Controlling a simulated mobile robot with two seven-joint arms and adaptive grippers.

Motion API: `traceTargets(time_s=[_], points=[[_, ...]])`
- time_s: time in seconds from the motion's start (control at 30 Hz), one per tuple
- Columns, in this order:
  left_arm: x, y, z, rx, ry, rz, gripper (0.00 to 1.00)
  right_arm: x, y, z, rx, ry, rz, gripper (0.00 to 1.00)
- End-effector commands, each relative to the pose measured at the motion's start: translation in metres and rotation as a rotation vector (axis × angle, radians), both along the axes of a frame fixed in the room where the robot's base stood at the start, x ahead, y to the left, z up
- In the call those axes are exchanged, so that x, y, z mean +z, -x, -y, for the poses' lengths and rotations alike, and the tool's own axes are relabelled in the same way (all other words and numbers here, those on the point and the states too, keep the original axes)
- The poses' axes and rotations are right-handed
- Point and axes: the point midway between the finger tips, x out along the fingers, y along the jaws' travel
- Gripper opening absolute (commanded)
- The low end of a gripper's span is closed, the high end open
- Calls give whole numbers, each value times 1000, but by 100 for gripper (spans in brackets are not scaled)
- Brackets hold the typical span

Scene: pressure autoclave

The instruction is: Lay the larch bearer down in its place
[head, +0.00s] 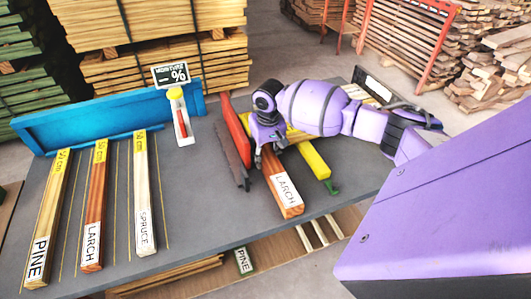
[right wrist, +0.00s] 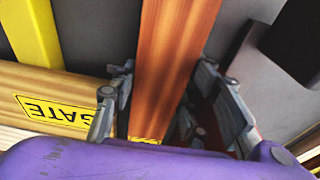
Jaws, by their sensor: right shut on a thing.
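My right gripper (head: 268,140) is shut on a red-brown larch bearer (head: 288,202) with a white LARCH label near its front end. In the right wrist view, the fingers (right wrist: 165,90) stand on both sides of the bearer (right wrist: 172,40). The bearer lies lengthwise over the right half of the grey table; I cannot tell whether it touches the top. Another LARCH piece (head: 94,210) lies on the left between a PINE piece (head: 48,225) and a SPRUCE piece (head: 142,190), each with a yellow 50 cm tag. My left gripper is not in view.
A blue fence (head: 95,115) edges the back left of the grey table (head: 205,205). Beside the held bearer are a red bar (head: 237,130), a dark brown bar (head: 230,155) and a yellow bar (head: 313,160). A pale GATE board (right wrist: 15,90) crosses near my fingers. The table's middle is clear.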

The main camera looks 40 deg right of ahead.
Motion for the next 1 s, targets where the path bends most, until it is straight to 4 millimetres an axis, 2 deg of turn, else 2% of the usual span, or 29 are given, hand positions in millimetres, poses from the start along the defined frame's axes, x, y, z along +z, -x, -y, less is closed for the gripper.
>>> traceTargets(time_s=[0.13,0.17,0.2,0.5,0.6,0.77,1.0], points=[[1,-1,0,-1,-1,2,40,0,-1,0,0,-1,3,0],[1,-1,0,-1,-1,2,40,-2,0,0,0,-1,0,45],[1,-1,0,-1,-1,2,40,-2,0,0,0,-1,0,50],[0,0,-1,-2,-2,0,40,-2,0,0,0,0,0,50],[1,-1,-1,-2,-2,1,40,4,0,0,1,0,1,50],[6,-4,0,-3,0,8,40,31,3,-1,2,0,3,50],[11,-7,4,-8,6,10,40,84,9,-3,1,-1,4,50]])
